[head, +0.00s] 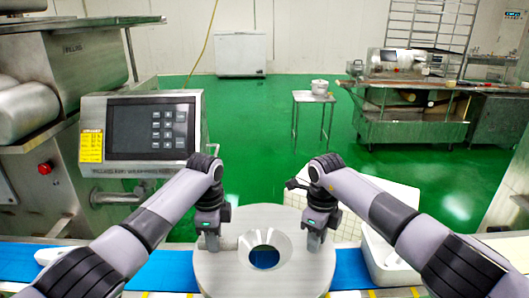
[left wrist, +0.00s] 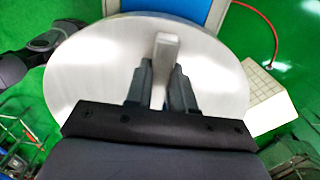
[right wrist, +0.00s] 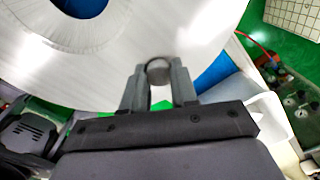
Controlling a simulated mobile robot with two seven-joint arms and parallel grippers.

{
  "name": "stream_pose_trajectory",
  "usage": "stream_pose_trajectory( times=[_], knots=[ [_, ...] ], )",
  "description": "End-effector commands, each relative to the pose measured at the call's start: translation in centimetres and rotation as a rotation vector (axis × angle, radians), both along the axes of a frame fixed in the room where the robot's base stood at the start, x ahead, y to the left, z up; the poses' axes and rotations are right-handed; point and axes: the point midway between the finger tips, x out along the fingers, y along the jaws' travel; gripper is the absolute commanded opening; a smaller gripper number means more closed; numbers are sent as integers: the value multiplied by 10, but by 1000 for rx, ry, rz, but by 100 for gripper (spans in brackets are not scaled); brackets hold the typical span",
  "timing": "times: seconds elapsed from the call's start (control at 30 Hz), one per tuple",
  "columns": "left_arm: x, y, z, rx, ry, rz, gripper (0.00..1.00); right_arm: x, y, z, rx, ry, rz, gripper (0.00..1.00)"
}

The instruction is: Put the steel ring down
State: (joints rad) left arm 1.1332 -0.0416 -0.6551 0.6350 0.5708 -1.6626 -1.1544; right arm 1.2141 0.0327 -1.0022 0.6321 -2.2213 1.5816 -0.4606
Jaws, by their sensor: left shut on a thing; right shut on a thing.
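The steel ring (head: 222,275) is a wide, flat, brushed-metal disc with a raised cone around its centre hole. Blue belt shows through the hole. My left gripper (head: 211,246) is at the ring's left side, shut on a light grey block-like grip that shows between its fingers in the left wrist view (left wrist: 163,80). My right gripper (head: 314,246) is at the right side, shut on a round-ended grip, seen in the right wrist view (right wrist: 159,85). The ring looks about level. I cannot tell whether its underside touches anything.
A blue belt (head: 170,268) runs left to right beneath the ring. A white tub (head: 385,262) stands close on the right. A machine with a control screen (head: 152,128) stands at the left. A small table (head: 314,97) with a pot stands farther back on open green floor.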

Motion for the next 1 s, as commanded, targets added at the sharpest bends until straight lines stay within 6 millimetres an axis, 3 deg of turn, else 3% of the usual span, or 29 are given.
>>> stream_pose_trajectory(
  times=[1.0],
  knots=[
    [-36, -1, 25, -3, 1, -3, 0, -35, 1, 27, 5, -5, 0, 0]
  ],
)
